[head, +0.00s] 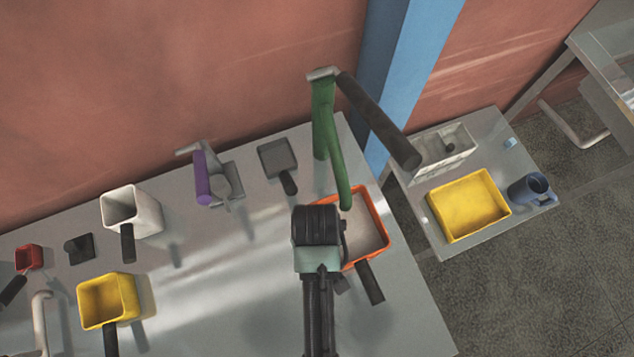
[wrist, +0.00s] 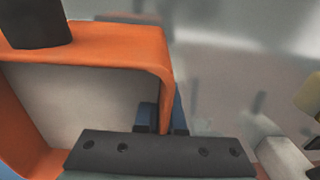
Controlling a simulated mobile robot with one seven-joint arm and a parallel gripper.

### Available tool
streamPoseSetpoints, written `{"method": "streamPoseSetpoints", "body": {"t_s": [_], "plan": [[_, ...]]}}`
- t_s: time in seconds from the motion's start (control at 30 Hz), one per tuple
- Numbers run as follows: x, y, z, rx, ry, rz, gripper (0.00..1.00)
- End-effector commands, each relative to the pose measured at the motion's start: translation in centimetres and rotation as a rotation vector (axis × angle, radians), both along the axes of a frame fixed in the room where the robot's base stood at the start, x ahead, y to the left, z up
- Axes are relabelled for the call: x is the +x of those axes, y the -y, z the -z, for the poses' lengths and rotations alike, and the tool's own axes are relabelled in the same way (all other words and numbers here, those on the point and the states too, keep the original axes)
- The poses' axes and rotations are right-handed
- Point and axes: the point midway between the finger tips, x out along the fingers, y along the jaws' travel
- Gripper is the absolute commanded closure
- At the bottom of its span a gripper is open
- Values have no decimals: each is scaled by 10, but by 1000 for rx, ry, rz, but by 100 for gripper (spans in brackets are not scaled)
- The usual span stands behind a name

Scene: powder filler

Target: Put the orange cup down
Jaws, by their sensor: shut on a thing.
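The orange cup (head: 381,228) is a square, open scoop with a pale inside and a dark handle (head: 370,284). It is over the right end of the grey table (head: 250,300), below the green tap-like part. My gripper (wrist: 164,117) is shut on one wall of the orange cup (wrist: 110,42), with a finger on each side of the wall. In the head view my arm hides the fingers and the cup's left part. I cannot tell whether the cup's base touches the table.
A green pipe with a dark bar (head: 325,120) rises beside the cup. White (head: 145,208), yellow (head: 123,298) and red (head: 35,257) cups, a grey scoop (head: 276,157) and a purple-handled tool (head: 202,180) are to the left. A side table (head: 490,130) holds a yellow tray (head: 468,205) and blue mug (head: 527,190).

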Motion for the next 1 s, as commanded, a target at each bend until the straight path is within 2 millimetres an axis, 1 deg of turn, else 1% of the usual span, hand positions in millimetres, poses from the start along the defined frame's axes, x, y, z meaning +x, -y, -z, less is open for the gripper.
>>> {"method": "streamPoseSetpoints", "body": {"t_s": [0.03, 0.3, 0.4, 0.5, 0.57, 0.97, 1.0], "plan": [[8, -2, -2, 0, 2, 0, 100], [29, -9, -1, 0, 2, -1, 100], [25, -9, 16, 0, -4, 1, 100], [25, -8, 28, 0, -2, 1, 100], [25, -8, 32, 0, 0, 1, 100], [26, -8, 38, 0, 1, 1, 100], [25, -8, 38, 0, 1, 1, 89]]}}
